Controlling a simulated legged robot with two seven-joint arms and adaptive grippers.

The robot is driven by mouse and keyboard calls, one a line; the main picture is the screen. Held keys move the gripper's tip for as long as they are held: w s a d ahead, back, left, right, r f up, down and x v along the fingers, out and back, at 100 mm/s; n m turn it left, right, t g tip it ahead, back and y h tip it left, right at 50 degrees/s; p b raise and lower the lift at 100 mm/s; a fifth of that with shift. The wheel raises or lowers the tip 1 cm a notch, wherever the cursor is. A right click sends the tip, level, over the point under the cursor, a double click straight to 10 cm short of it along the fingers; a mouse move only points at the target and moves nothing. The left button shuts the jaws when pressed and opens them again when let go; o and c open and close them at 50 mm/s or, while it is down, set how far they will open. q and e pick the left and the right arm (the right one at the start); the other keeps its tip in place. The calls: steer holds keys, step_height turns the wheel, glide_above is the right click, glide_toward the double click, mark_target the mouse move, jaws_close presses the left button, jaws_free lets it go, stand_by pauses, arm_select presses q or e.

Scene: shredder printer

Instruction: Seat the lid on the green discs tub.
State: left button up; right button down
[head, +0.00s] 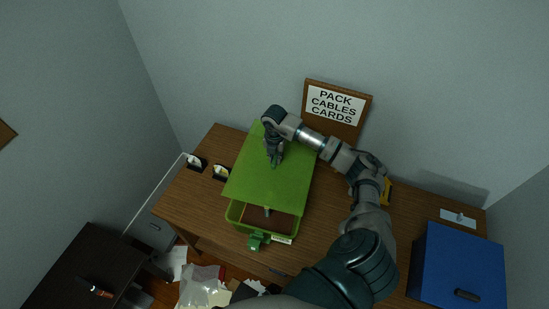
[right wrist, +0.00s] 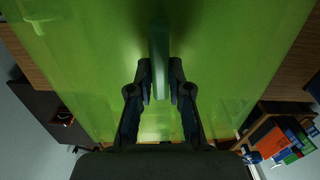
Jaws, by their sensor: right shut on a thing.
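The flat green lid (head: 265,185) lies over the green tub (head: 236,213) on the wooden desk, set back so the tub's front part shows open, with a brown inside. The lid looks tilted; whether it touches the tub's rim cannot be told. My right gripper (head: 273,161) is shut on the upright handle (right wrist: 160,60) of the lid, seen between its fingers in the right wrist view (right wrist: 160,75). A green latch-like part (head: 257,241) and a white label (head: 282,239) are at the tub's front. My left gripper is out of view.
A blue box (head: 460,265) with a black handle is at the right. Paper and bags (head: 205,282) lie below the desk's front.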

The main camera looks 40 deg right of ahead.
mark_target(271, 176)
steer(key=f+b, duration=0.1)
steer(key=f, duration=0.1)
steer(key=f+b, duration=0.1)
steer(key=f, duration=0.1)
steer(key=f+b, duration=0.1)
steer(key=f, duration=0.1)
steer(key=shift+d, duration=0.3)
steer(key=shift+s+a, duration=0.25)
steer(key=shift+a, duration=0.1)
steer(key=s+a, duration=0.1)
steer(key=s+a+p, duration=0.1)
steer(key=a, duration=0.1)
steer(key=s+a+p, duration=0.1)
steer(key=shift+a+f, duration=0.3)
steer(key=shift+f, duration=0.05)
steer(key=shift+d+f+b, duration=0.1)
steer(key=shift+f+b, duration=0.45)
steer(key=shift+f, duration=0.25)
steer(key=shift+f+b, duration=0.45)
steer(key=shift+f, duration=0.3)
steer(key=c, duration=1)
jaws_free()
